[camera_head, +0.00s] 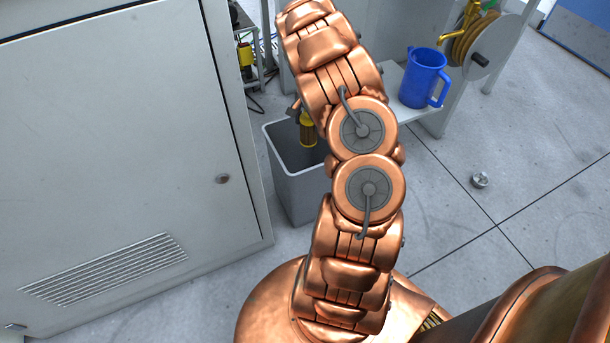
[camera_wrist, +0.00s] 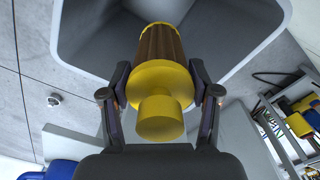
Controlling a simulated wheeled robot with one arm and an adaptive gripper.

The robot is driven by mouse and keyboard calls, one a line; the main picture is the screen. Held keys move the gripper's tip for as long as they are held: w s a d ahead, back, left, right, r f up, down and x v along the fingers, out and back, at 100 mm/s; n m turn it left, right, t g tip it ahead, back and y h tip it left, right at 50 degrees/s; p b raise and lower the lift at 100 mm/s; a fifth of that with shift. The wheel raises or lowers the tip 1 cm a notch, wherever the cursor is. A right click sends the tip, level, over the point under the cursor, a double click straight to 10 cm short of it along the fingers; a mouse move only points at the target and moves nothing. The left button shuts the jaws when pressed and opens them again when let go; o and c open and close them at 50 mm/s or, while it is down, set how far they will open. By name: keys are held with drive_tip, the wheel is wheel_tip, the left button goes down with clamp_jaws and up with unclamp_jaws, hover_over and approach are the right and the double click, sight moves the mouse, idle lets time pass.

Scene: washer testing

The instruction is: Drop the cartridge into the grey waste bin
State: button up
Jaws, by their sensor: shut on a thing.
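The cartridge (camera_wrist: 158,80) is a brown cylinder with yellow ends. My gripper (camera_wrist: 160,85) is shut on it, one finger on each side, in the wrist view. In the head view the cartridge (camera_head: 308,130) hangs at the mouth of the grey waste bin (camera_head: 300,190), left of my arm. The bin's rim and inner wall (camera_wrist: 88,30) surround the far end of the cartridge in the wrist view. My arm hides the right part of the bin and most of my gripper in the head view.
A large grey cabinet (camera_head: 120,150) stands left of the bin. A blue jug (camera_head: 424,78) stands on a white shelf (camera_head: 440,102) to the right, near a hose reel (camera_head: 480,45). A small round metal piece (camera_head: 480,180) lies on the otherwise clear floor at right.

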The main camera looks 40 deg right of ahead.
drive_tip(key=shift+f, duration=1.2)
drive_tip(key=o, duration=1.4)
drive_tip(key=shift+c, duration=0.2)
wheel_tip(320, 180, up, 11)
drive_tip(key=shift+f, duration=0.1)
drive_tip(key=shift+r, duration=0.6)
drive_tip(key=shift+s, duration=0.1)
